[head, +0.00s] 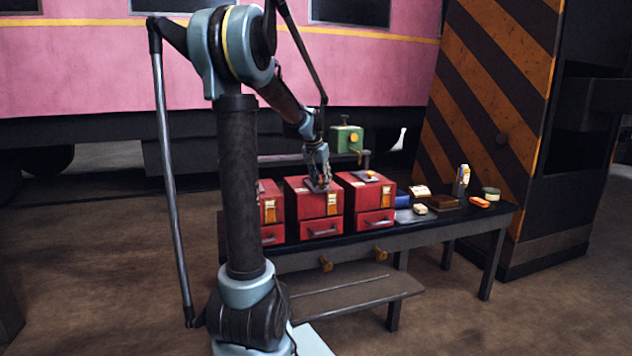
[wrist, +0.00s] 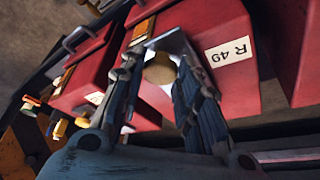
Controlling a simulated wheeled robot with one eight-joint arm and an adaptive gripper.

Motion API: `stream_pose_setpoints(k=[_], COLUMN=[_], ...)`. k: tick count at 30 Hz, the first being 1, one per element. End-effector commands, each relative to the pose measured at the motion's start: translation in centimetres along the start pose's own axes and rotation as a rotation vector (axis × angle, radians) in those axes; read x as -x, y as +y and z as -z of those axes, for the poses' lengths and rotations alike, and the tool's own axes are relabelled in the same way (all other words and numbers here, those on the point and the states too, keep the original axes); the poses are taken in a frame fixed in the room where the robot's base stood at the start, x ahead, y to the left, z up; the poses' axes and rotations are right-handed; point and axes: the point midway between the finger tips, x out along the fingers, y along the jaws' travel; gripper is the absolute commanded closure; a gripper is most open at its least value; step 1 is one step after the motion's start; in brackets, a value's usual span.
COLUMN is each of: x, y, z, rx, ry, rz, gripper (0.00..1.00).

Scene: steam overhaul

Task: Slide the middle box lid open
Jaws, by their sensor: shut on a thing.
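The middle box (head: 303,210) is red, with a drawer below, and stands between two similar boxes on the dark table. My gripper (head: 319,186) points down onto its top. In the wrist view the box (wrist: 205,22) carries a white "R 49" label. My gripper (wrist: 160,78) is shut on a round tan knob (wrist: 160,68) on the grey metal lid (wrist: 176,42). The fingers stand on either side of the knob and hide part of the lid. I cannot tell how far the lid is open.
The right red box (head: 366,196) stands close beside; the left red box (head: 270,210) is partly behind my arm. A green device (head: 346,138) is behind the boxes. Small items, including an orange one (head: 480,203), lie on the table's right end. A striped pillar (head: 497,110) rises beyond.

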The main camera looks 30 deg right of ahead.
Motion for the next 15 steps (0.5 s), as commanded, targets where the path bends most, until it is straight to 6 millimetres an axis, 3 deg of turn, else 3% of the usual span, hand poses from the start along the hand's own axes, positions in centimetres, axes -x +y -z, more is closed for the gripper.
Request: stream_pose_setpoints(k=[2, 3, 5, 15], x=[0.03, 0.03, 0.02, 0.07], y=[-0.24, -0.25, -0.22, 0.06], z=[-0.43, -0.43, -0.39, -0.14], rx=[0.001, 0.001, 0.001, -0.001], ry=[-0.008, -0.008, -0.007, -0.004], rz=[0.004, 0.005, 0.004, 0.000], gripper=[1.00, 0.61, 0.49, 0.49])
